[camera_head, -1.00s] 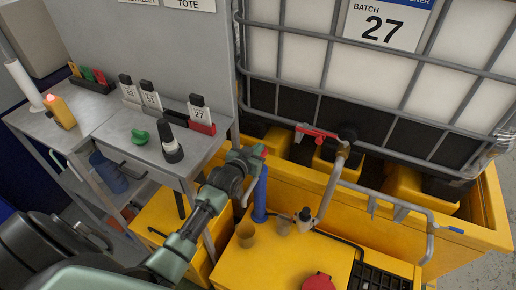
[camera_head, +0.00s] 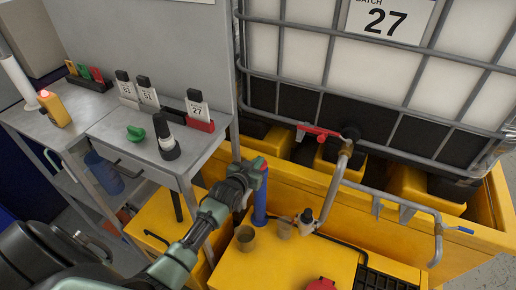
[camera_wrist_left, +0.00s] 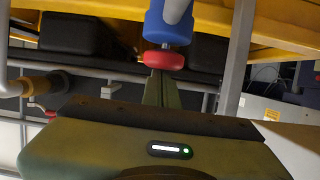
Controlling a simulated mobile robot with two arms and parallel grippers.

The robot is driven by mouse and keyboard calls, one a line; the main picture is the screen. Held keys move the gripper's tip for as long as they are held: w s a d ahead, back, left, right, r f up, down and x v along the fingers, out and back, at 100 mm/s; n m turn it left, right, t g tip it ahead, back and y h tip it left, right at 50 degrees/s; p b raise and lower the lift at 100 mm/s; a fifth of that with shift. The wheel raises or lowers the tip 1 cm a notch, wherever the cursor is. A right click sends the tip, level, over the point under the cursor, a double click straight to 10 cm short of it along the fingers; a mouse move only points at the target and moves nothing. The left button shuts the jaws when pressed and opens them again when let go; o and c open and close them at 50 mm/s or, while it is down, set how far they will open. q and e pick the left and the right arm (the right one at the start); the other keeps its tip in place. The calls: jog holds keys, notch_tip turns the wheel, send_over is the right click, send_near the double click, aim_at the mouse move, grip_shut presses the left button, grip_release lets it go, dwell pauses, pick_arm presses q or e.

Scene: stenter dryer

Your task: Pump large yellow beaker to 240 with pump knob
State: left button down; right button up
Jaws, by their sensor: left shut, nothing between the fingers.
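A blue upright pump (camera_head: 260,205) stands on the yellow platform, with a red pump knob (camera_wrist_left: 164,60) on its end in the left wrist view. My left gripper (camera_wrist_left: 160,74) is shut and empty, its fingertips against or very close to the knob; contact is hard to tell. In the head view my left gripper (camera_head: 256,168) covers most of the pump's top. A yellowish-brown beaker (camera_head: 245,239) stands just below the pump in the picture, and a paler beaker (camera_head: 284,229) stands to its right. No level marks or reading can be made out. My right gripper is not in view.
A caged white tank (camera_head: 450,90) stands behind, with a red-handled valve (camera_head: 320,131) and a bent pipe. A small black-topped fitting (camera_head: 305,217) is by the pipe's foot. A grey side table (camera_head: 120,135) with bottles is at left. A red lid (camera_head: 321,284) lies in front.

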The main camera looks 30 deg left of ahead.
pick_arm(q)
jog(key=shift+s+f, duration=0.15)
jog(key=shift+f, duration=0.15)
jog(key=r+p, duration=0.1)
jog(key=r, duration=0.1)
jog(key=r+p, duration=0.1)
jog(key=p, duration=0.1)
jog(key=r+p, duration=0.1)
jog(key=r, duration=0.1)
jog(key=shift+w+r+p, duration=0.3)
jog(key=shift+w+p, duration=0.05)
jog(key=shift+p, duration=0.05)
jog(key=f+b+v, duration=0.1)
jog(key=b+v, duration=0.1)
jog(key=v, duration=0.7)
jog(key=shift+s+r, duration=0.15)
jog(key=shift+s, duration=0.35)
notch_tip(320, 180, up, 7)
jog(key=a+n+b, duration=0.1)
jog(key=shift+s+a+t, duration=0.2)
jog(key=shift+s+t, duration=0.1)
jog(key=shift+s, duration=0.1)
